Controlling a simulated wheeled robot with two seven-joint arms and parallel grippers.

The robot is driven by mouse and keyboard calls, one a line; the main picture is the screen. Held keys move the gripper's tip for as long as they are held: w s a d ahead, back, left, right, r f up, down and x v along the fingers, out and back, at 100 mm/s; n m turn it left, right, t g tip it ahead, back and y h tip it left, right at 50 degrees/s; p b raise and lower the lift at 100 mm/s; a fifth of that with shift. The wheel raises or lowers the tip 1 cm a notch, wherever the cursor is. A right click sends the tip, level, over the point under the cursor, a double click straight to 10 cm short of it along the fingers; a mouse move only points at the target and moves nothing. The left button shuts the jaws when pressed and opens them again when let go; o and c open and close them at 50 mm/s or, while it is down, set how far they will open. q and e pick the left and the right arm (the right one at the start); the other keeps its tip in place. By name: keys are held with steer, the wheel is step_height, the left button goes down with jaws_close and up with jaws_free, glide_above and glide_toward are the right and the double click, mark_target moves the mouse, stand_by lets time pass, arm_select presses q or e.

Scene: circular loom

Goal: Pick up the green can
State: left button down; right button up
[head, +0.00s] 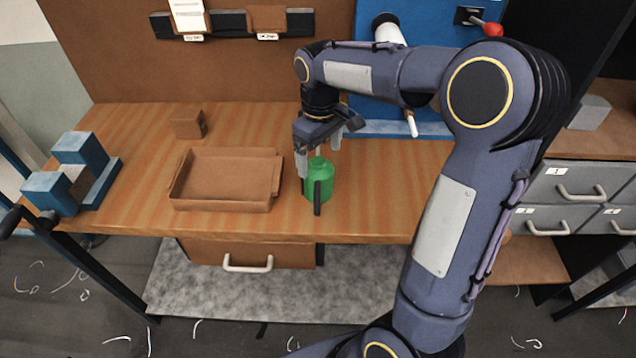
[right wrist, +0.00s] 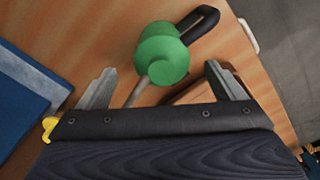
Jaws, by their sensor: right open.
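The green can (head: 319,180) stands upright on the wooden table, with a dark handle on its near side and a thin pale spout. My right gripper (head: 319,155) is open just above and behind the can, pointing down. In the right wrist view the can (right wrist: 162,55) lies ahead of the two parted fingers of my right gripper (right wrist: 161,85), with its handle toward the upper right and its spout reaching back toward the palm. The can is not gripped. My left gripper is not in view.
A brown tray (head: 222,205) sits left of the can, with a small brown block (head: 188,123) behind it. A blue fixture (head: 72,172) stands at the table's left end. A blue panel (head: 352,88) stands behind. The table's front edge is close to the can.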

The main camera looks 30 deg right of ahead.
mark_target(319, 174)
step_height(319, 174, down, 7)
steer(key=shift+f+p, duration=0.15)
steer(key=shift+p, duration=0.35)
steer(key=c, duration=1.2)
steer(key=shift+c, duration=0.4)
steer(key=shift+r, duration=0.2)
